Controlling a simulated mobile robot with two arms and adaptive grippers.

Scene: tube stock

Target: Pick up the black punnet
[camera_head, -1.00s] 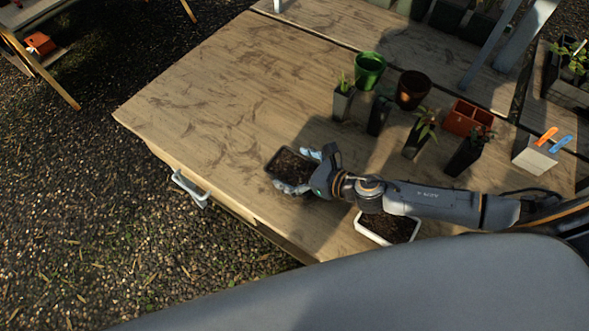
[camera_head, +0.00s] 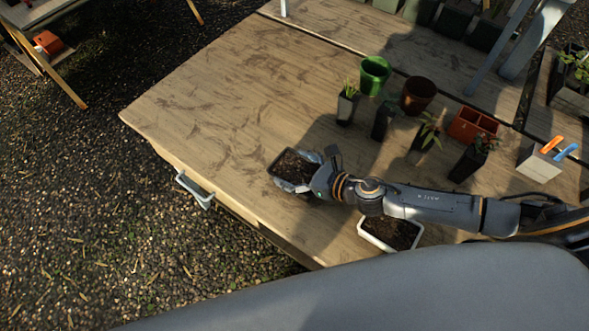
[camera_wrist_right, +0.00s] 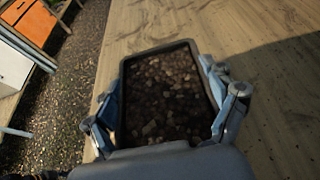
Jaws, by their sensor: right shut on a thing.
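The black punnet (camera_head: 294,165) is a small dark tray filled with brown soil, near the front edge of the wooden table. My right gripper (camera_head: 299,172) is shut on it, coming from the right. In the right wrist view the punnet (camera_wrist_right: 160,95) fills the middle, with the fingers of my right gripper (camera_wrist_right: 165,112) against its left and right sides. Its near end is hidden behind the gripper's palm. I cannot tell how far it is off the table. My left gripper is not in view.
A white punnet (camera_head: 365,236) with soil stands under my right forearm. Several potted plants, a green pot (camera_head: 374,76), a brown pot (camera_head: 418,95) and an orange divided tray (camera_head: 472,125) stand to the right. The table's left part (camera_head: 220,90) is clear.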

